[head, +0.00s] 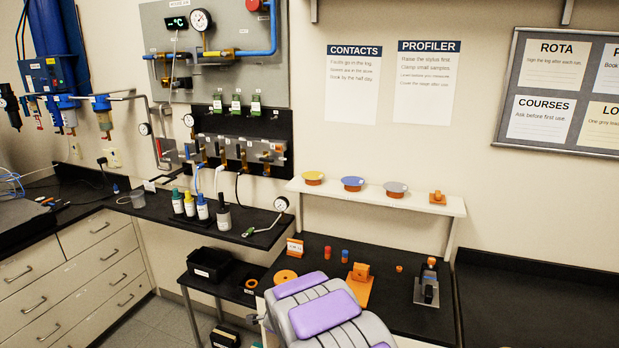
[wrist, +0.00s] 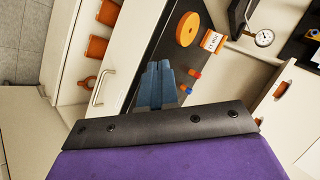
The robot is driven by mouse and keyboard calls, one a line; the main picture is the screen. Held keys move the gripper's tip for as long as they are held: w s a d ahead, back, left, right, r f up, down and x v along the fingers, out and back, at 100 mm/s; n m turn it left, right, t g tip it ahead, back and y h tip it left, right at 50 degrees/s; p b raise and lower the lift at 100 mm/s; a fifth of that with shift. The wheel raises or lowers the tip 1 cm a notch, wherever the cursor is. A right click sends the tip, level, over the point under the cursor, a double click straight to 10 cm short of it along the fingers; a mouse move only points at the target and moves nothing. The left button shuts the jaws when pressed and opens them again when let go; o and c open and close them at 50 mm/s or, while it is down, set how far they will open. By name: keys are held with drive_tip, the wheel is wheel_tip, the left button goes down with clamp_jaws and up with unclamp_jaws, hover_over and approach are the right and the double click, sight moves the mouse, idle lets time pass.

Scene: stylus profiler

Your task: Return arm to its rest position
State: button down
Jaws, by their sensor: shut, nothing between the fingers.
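My gripper (wrist: 157,68) shows in the wrist view as two blue-grey fingers side by side. They are shut with nothing between them. The fingers stand out beyond a dark bar with bolts and a purple panel of my own arm. Behind them in that picture are the black bench top and a white drawer front with a handle. In the head view my arm (head: 325,312), grey with purple panels, lies at the bottom centre in front of the bench. The fingers cannot be made out clearly there.
The black bench (head: 388,328) holds an orange disc (head: 285,276), red and blue pegs, an orange block (head: 361,271) and a small dark device (head: 428,280). A white shelf (head: 420,206) with coloured round pieces is above. A black bin (head: 209,264) stands left. The right bench (head: 540,300) is bare.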

drive_tip(key=s+d+r+n+g+y, duration=0.1)
drive_tip(key=s+d+r+n+g, duration=0.25)
drive_tip(key=s+r, duration=0.45)
drive_tip(key=s+d+r+n+g, duration=0.2)
drive_tip(key=s+d, duration=0.3)
drive_tip(key=s, duration=0.9)
drive_tip(key=s+d+r+n+g+h, duration=0.1)
drive_tip(key=s+d, duration=0.5)
drive_tip(key=s, duration=0.9)
drive_tip(key=s+d+r+n+g+h, duration=0.1)
drive_tip(key=s+d+r+n+g, duration=0.3)
drive_tip(key=s, duration=1.1)
drive_tip(key=shift+d+n+g, duration=0.45)
drive_tip(key=shift+d+n, duration=0.7)
drive_tip(key=shift+d, duration=0.05)
